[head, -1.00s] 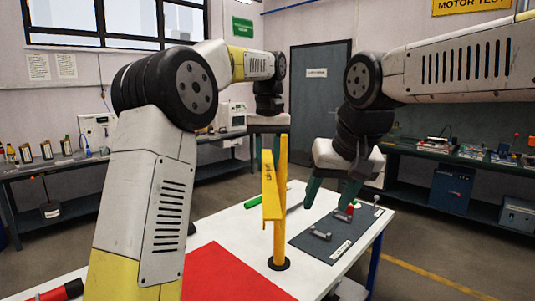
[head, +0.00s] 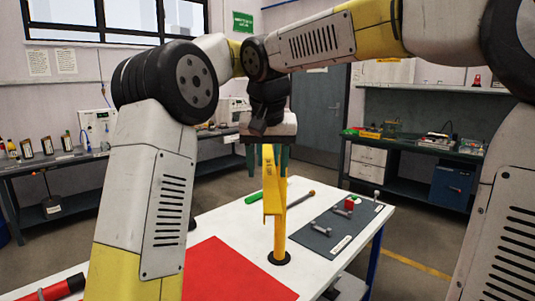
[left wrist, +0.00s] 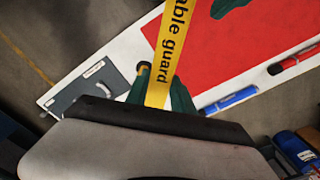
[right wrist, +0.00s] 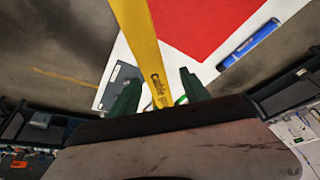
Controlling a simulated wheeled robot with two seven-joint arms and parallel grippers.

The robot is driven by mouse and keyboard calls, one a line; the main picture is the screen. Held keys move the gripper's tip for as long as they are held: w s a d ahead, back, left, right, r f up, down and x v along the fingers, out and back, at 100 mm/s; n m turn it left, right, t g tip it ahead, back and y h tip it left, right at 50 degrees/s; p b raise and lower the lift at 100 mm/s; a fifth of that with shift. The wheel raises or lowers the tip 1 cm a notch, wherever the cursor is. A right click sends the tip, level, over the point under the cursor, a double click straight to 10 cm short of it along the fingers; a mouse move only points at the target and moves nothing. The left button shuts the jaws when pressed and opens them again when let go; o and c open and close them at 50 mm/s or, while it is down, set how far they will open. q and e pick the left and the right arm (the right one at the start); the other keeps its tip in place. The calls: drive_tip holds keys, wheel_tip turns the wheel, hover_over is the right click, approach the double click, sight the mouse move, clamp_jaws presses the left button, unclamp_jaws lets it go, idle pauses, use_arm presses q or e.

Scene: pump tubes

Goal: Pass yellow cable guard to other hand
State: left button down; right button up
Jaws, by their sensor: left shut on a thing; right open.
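The yellow cable guard (head: 271,185) is a long flat bar, held upright above the table in front of a yellow post (head: 280,238). Its printed lettering shows in the left wrist view (left wrist: 168,45) and the right wrist view (right wrist: 143,42). My left gripper (left wrist: 160,92) is shut on the guard; in the head view it is largely hidden behind my right wrist. My right gripper (right wrist: 157,88) is open, with the guard between its green fingers and a gap visible beside it. Whether a right finger touches the guard is unclear.
A blue marker (left wrist: 231,99) lies beside the red mat.

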drive_tip(key=shift+x, duration=0.85)
clamp_jaws()
use_arm(q)
drive_tip(key=c, duration=1)
unclamp_jaws()
